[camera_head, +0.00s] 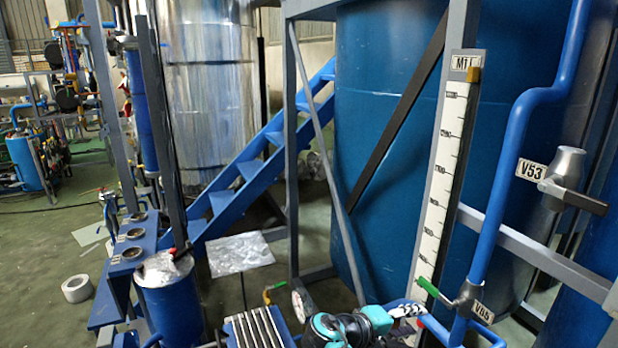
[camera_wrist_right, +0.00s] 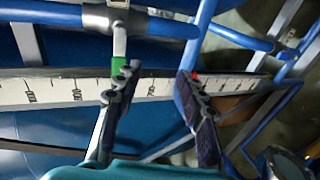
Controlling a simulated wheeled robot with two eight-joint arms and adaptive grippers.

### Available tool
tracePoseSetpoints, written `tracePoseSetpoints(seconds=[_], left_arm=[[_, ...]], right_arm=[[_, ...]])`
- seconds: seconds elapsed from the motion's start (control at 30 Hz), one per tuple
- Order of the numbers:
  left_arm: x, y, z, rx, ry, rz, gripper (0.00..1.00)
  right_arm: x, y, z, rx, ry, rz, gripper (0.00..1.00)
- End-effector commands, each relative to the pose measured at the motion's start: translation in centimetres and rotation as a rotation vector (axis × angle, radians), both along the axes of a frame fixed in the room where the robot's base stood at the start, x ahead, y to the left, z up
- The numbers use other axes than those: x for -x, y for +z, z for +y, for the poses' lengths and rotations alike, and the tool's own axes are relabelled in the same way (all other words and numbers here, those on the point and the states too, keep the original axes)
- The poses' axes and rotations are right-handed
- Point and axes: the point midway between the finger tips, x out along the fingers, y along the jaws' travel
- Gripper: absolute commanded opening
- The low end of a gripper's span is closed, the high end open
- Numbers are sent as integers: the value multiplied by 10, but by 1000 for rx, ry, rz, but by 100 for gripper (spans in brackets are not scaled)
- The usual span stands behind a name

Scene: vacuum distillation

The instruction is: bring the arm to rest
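My right arm (camera_head: 345,328) comes in at the bottom of the head view, its teal and dark links low in front of the blue tank. Its gripper (camera_head: 408,309) is beside the green-handled valve V55 (camera_head: 468,300). In the right wrist view the two dark fingers (camera_wrist_right: 160,76) are spread apart with nothing gripped between them. The green handle (camera_wrist_right: 118,66) shows by the left finger; whether they touch is unclear. My left gripper is not in view.
A white level scale (camera_head: 442,170) marked M1 rises behind the gripper. Blue pipe (camera_head: 500,190) and grey-handled valve V53 (camera_head: 570,180) stand to the right. A blue bucket-like vessel (camera_head: 170,305) and blue stairs (camera_head: 250,170) are to the left. Open floor (camera_head: 45,235) lies farther left.

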Motion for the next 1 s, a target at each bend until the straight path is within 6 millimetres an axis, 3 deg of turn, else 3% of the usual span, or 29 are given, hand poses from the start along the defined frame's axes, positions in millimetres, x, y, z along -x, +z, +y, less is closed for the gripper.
tracePoseSetpoints(seconds=[0.03, 0.17, 0.4, 0.5, 0.7, 1.0], left_arm=[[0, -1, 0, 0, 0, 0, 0], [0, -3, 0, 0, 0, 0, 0], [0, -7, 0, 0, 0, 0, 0], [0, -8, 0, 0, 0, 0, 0], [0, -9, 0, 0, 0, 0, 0], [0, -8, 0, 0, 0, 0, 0]], right_arm=[[18, -8, -10, -95, 4, 14, 40], [58, -34, -14, -358, 23, 22, 40], [130, -72, 19, -841, 28, -73, 40], [150, -80, 37, -1007, 21, -138, 40], [169, -85, 61, -1203, 7, -235, 40], [171, -85, 65, -1238, 5, -254, 40]])
